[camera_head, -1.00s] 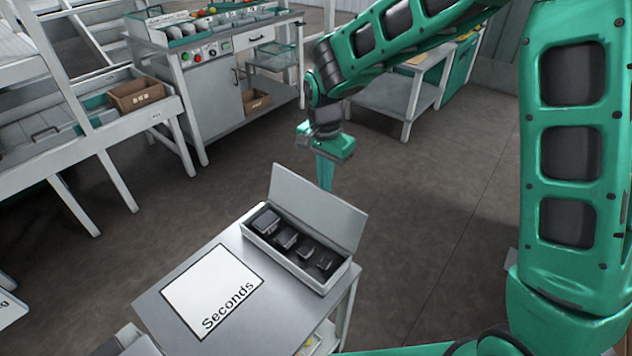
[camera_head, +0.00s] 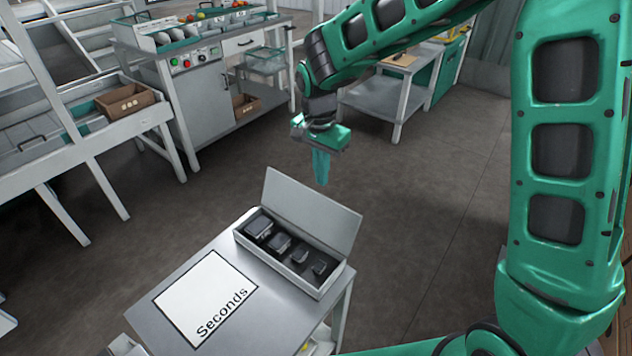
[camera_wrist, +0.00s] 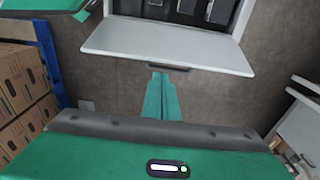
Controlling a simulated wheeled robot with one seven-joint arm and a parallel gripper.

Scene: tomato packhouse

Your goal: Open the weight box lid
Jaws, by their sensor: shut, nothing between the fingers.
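The weight box (camera_head: 290,260) is a light grey box on the small metal table. Its lid (camera_head: 312,214) stands open, tilted up and back along the far long edge. Several dark weights (camera_head: 281,243) sit in a row in the box. My gripper (camera_head: 321,182) hangs behind the lid, fingers down, closed and empty. In the wrist view, my closed fingers (camera_wrist: 161,76) point at the lid (camera_wrist: 165,47), near a dark handle (camera_wrist: 169,67) on its edge. I cannot tell whether they touch it. The dark weights also show at the top of the wrist view (camera_wrist: 187,5).
A white "Seconds" card (camera_head: 207,293) lies on the table (camera_head: 165,318) left of the box. A sorting bench (camera_head: 205,112) stands at the back, with a slatted rack (camera_head: 85,150) at left. Cardboard boxes (camera_wrist: 25,100) fill a blue shelf. The floor behind the box is clear.

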